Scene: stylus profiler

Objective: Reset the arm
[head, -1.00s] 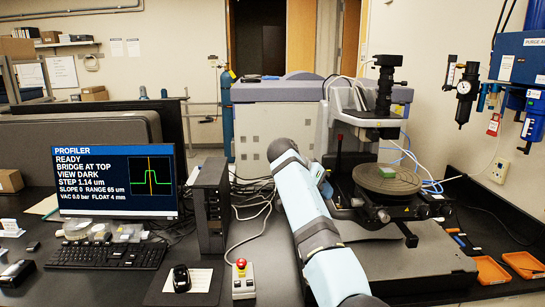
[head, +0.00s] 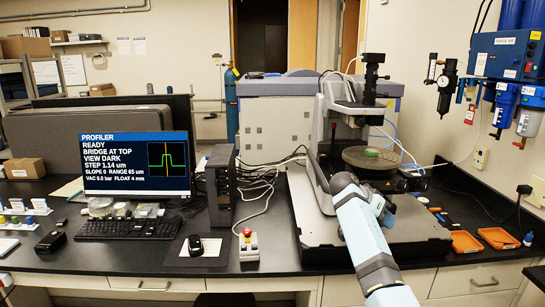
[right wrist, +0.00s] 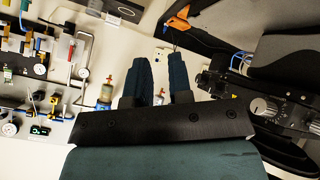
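The profiler's round stage (head: 352,160) carries a small green piece (head: 370,153). The monitor (head: 135,162) reads READY, BRIDGE AT TOP, VIEW DARK, VAC 0.0 bar. My left gripper is not in view.
A control box with a red button (head: 248,246) stands on the bench by the mouse (head: 195,246) and keyboard (head: 130,229). Orange trays (head: 465,242) lie right of the profiler. Blue air regulators (head: 505,95) hang on the right wall.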

